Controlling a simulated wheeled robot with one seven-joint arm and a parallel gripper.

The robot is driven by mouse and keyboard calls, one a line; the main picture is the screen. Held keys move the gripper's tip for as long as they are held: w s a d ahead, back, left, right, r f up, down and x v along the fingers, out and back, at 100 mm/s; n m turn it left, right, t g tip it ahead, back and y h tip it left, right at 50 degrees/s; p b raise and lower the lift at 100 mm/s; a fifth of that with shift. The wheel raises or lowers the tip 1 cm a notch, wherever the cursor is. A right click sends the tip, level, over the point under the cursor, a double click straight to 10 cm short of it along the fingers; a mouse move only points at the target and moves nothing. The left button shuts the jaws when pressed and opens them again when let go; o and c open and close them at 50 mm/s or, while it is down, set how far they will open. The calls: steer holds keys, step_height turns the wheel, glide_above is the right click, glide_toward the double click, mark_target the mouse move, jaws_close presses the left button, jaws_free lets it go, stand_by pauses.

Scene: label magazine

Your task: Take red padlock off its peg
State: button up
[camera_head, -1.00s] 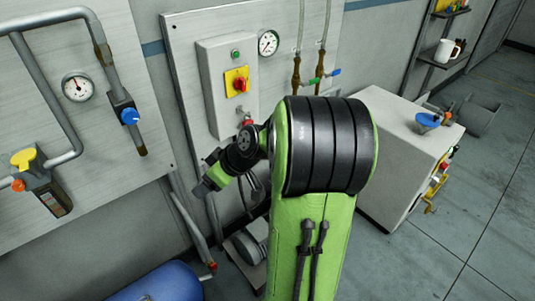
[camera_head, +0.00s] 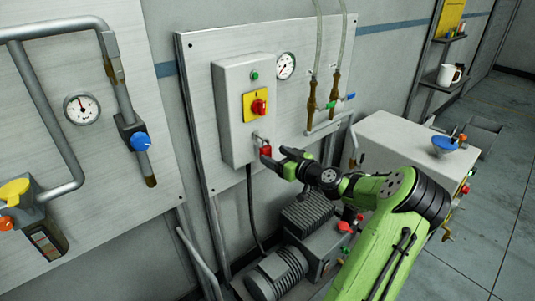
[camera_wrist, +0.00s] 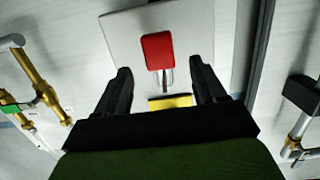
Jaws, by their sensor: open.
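The red padlock (camera_head: 265,151) hangs by its shackle from a peg on the lower right part of the grey control box (camera_head: 232,120). In the wrist view the padlock's red body (camera_wrist: 158,50) is ahead of my fingers, roughly midway between them, with its metal shackle showing. My gripper (camera_head: 275,158) is at the padlock in the head view, reaching in from the right. In the wrist view my gripper (camera_wrist: 160,75) is open, with a dark finger on each side and nothing between the tips. I cannot tell the exact gap to the padlock.
A red rotary switch on a yellow plate (camera_head: 256,105) sits above the padlock. A gauge (camera_head: 286,66) and brass pipes (camera_head: 311,98) are to the right. A motor (camera_head: 278,272) stands below, and a grey cabinet (camera_head: 385,150) stands right.

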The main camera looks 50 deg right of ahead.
mark_target(268, 149)
steer(key=w, duration=0.5)
steer(key=shift+w+d+f, duration=0.25)
steer(key=shift+d+f, duration=0.05)
steer(key=shift+f, duration=0.1)
steer(key=c, duration=1.1)
steer(key=shift+r, duration=0.6)
steer(key=shift+s, duration=0.1)
steer(key=s+b, duration=0.3)
steer(key=s, duration=0.5)
steer(key=shift+a, duration=0.45)
steer(key=shift+w, duration=0.15)
